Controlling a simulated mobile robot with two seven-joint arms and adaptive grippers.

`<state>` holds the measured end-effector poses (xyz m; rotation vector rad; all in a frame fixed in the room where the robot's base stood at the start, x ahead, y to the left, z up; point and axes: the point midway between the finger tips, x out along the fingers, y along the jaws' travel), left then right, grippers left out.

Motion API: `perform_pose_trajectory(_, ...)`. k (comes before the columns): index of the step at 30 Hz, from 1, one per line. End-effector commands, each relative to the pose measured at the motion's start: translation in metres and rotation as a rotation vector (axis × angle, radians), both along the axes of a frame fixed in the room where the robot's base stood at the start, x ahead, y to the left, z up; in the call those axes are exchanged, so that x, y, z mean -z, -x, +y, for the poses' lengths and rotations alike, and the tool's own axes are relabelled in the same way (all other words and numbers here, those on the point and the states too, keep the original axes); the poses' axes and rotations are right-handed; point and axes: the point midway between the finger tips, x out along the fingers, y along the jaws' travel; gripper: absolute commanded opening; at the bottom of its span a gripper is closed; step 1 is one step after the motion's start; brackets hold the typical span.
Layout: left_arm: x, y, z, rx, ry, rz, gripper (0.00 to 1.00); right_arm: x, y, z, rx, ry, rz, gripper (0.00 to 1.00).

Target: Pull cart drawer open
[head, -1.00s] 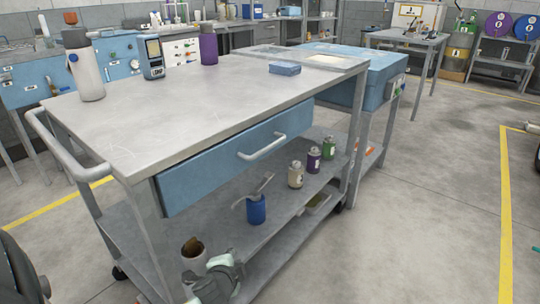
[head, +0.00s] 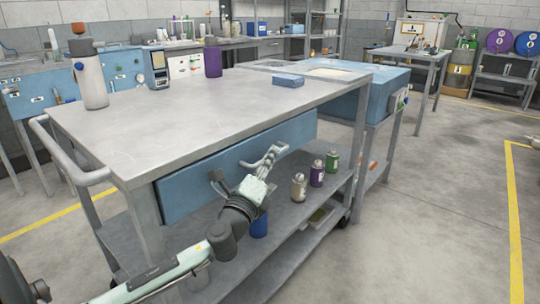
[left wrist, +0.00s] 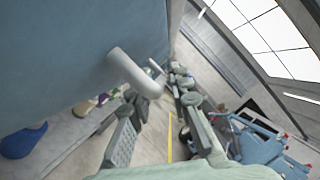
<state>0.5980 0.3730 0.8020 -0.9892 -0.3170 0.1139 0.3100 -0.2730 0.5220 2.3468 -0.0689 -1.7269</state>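The blue cart drawer (head: 195,187) sits under the grey top of the metal cart (head: 180,115), its front close to the top's edge. Its pale bar handle (head: 270,151) is partly covered by my left gripper (head: 246,168) in the head view. In the left wrist view the handle (left wrist: 130,73) stands out from the drawer front (left wrist: 80,60), close to the tip of one finger. My left gripper (left wrist: 163,98) has its fingers spread, with no grip on the handle. Whether a finger touches it I cannot tell. My right gripper is not in view.
The cart top holds a white bottle (head: 90,82), a handheld device (head: 157,68), a purple bottle (head: 212,58) and a blue box (head: 287,80). Small bottles (head: 317,172) and a blue cup (head: 259,224) stand on the lower shelf. Floor at right is clear.

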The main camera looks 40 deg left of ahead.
Motion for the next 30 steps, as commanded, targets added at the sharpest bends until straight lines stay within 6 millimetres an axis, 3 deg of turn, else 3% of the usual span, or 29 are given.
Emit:
perform_pose_trajectory(11,-0.0013,-0.0090,0.0025,-0.001,0.003,0.001,0.19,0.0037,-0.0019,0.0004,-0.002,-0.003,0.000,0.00)
perform_pose_trajectory(16,-0.0014,-0.0089,0.0025,-0.001,0.003,0.001,0.00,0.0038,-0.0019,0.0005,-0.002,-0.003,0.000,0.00)
perform_pose_trajectory(30,-0.0013,-0.0086,0.0010,0.000,0.003,0.001,0.00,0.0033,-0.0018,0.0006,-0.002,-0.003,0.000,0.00)
